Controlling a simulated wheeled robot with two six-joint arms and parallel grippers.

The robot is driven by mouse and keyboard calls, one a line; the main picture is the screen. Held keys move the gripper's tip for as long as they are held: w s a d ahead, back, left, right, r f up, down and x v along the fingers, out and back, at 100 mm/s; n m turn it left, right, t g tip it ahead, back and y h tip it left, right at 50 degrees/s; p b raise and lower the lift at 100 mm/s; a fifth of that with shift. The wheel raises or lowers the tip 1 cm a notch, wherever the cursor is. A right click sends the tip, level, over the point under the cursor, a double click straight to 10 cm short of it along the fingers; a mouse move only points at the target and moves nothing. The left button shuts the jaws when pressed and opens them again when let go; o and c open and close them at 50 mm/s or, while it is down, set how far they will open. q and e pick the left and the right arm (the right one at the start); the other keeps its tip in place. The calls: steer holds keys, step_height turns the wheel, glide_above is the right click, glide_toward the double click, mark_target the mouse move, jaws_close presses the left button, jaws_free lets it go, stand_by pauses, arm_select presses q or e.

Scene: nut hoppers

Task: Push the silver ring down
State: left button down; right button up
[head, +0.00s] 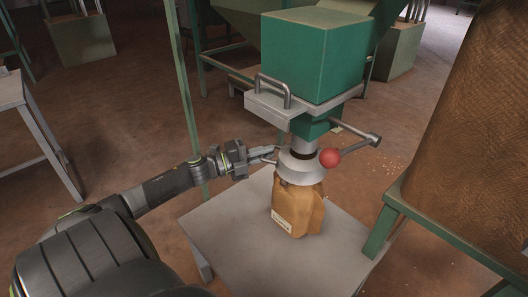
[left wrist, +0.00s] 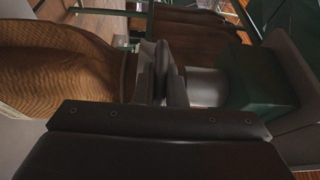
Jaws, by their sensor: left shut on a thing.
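The silver ring (head: 298,167) is a cone-shaped collar around the spout (head: 303,147) under the green hopper. Its lower edge is at the neck of a brown paper bag (head: 298,208). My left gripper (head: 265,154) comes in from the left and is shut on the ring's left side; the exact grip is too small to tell. In the left wrist view, the ring (left wrist: 160,72) shows between the bag (left wrist: 65,65) and the spout (left wrist: 207,86), partly hidden by my gripper's dark body. My right gripper is not in view.
The bag stands upright on a grey table (head: 225,223). The green hopper (head: 315,55) hangs above, with a grey slide handle (head: 274,85). A red ball knob (head: 329,157) on a lever is close right of the ring. A large brown sack (head: 465,130) fills the right.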

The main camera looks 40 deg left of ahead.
arm_select(q)
steer(key=shift+s+f, duration=0.1)
steer(key=shift+f, duration=0.2)
steer(key=c, duration=1.5)
jaws_free()
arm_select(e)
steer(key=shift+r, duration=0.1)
arm_select(q)
steer(key=p+v, duration=0.4)
steer(key=v, duration=1.3)
steer(key=shift+s+a, duration=0.15)
steer(key=shift+a, duration=0.05)
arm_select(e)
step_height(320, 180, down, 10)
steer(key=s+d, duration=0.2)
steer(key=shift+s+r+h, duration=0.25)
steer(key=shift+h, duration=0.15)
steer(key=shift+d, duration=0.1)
